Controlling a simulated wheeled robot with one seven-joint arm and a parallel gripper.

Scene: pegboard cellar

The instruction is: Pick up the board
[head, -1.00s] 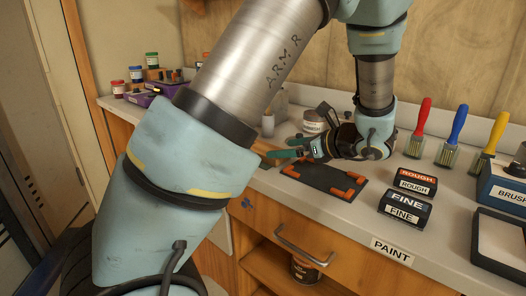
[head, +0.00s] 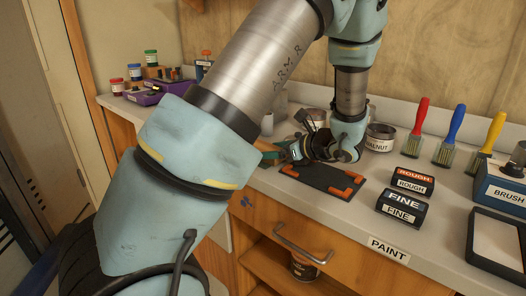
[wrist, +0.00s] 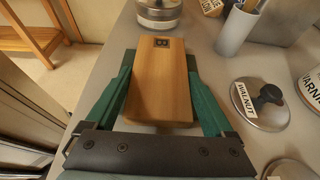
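The board (wrist: 162,80) is a light wooden block with a small dark mark near its far end. In the wrist view it lies between the two green fingers of my gripper (wrist: 160,62), one along each long side. The fingers look spread about the board's width; whether they touch it is unclear. In the head view my gripper (head: 277,154) is low over the counter's left part, and the board (head: 266,147) is mostly hidden behind the fingers and arm.
A dark tray with orange corners (head: 323,184) lies just in front of my gripper. A walnut tin (head: 380,137) stands to its right; the wrist view shows a lidded walnut pot (wrist: 262,105) and a grey cup (wrist: 236,32). The ROUGH and FINE blocks (head: 403,208) sit farther right.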

